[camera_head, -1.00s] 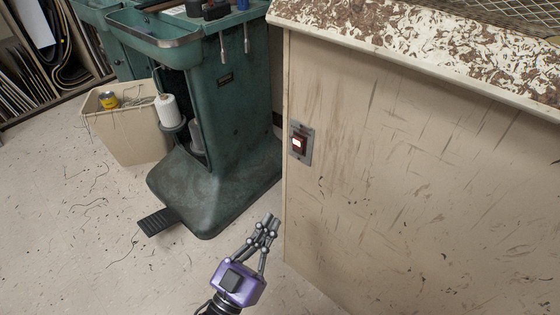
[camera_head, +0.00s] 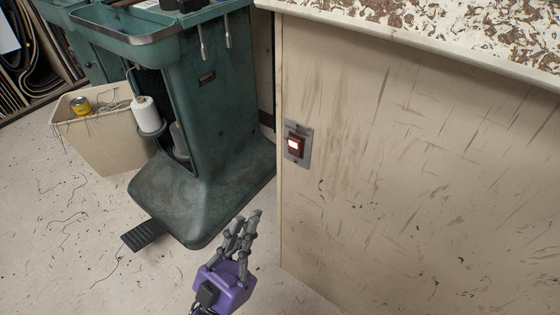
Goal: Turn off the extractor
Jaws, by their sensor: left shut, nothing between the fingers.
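A red rocker switch (camera_head: 294,145) with a lit, whitish face sits in a grey metal plate (camera_head: 304,155) on the left part of the beige cabinet's (camera_head: 400,170) side panel. My left gripper (camera_head: 246,218) is at the bottom middle, below and to the left of the switch and apart from it. Its fingers are shut and empty, pointing up. My right gripper is out of view.
A green sole-stitching machine (camera_head: 205,110) with a black foot pedal (camera_head: 143,235) stands left of the cabinet. A beige bin (camera_head: 95,143) with a yellow tin stands further left. Brown scraps cover the cabinet's top (camera_head: 430,30). The floor at the lower left is open.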

